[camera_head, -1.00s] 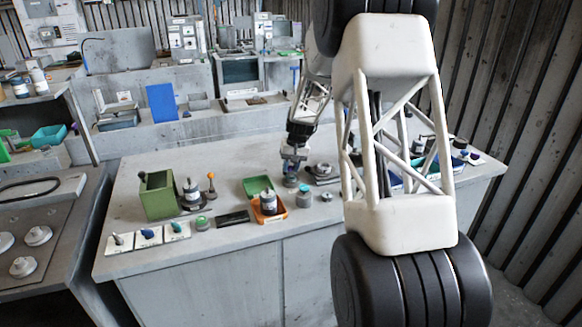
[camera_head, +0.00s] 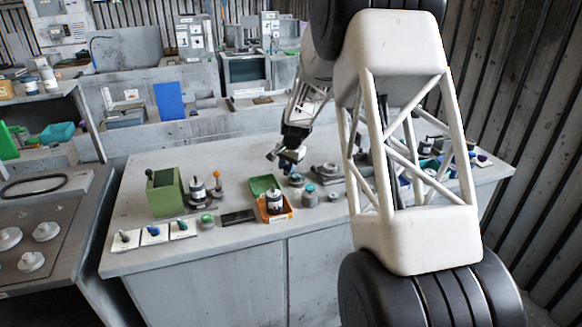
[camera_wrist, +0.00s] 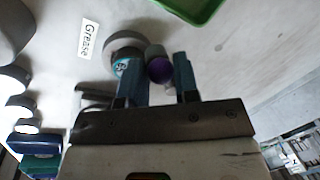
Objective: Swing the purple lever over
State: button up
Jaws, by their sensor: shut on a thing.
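The purple lever's rounded knob (camera_wrist: 160,71) shows in the wrist view between the two blue fingers of my gripper (camera_wrist: 157,62), with a grey cylindrical part against it. My gripper is shut on the lever; the fingers flank the knob. A round grey part with a teal centre (camera_wrist: 124,68) lies just left of the knob, partly behind the left finger. In the head view my gripper (camera_head: 284,154) is tilted over the middle of the bench, and the lever there is too small and hidden to make out.
A green tray (camera_wrist: 192,8) lies beyond the fingers in the wrist view, and a "Grease" label (camera_wrist: 88,38) at left. On the bench stand a green box (camera_head: 164,198), an orange tray (camera_head: 286,214) holding a jar, and a teal-topped jar (camera_head: 310,192).

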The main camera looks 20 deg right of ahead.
jog(key=m, duration=0.1)
jog(key=w+a+m, duration=0.1)
jog(key=m, duration=0.1)
jog(key=w+m, duration=0.1)
jog(key=m, duration=0.1)
jog(key=shift+a+t+h, duration=0.3)
jog(key=shift+h, duration=0.1)
jog(key=m, duration=0.1)
jog(key=w+m, duration=0.1)
jog(key=m, duration=0.1)
jog(key=shift+w+a+h, duration=0.15)
jog(key=shift+a+h, duration=0.15)
jog(key=shift+w+m, duration=0.55)
jog(key=shift+m, duration=0.65)
jog(key=shift+w+r, duration=0.1)
jog(key=o, duration=0.9)
jog(key=shift+s+a+r, duration=0.1)
jog(key=shift+s+r, duration=0.15)
jog(key=shift+r, duration=1)
jog(key=shift+s+a+r, duration=0.1)
jog(key=shift+s+r, duration=0.2)
jog(key=shift+r, duration=0.95)
jog(key=shift+s+r, duration=0.25)
jog(key=shift+r, duration=1)
jog(key=shift+s+r, duration=0.1)
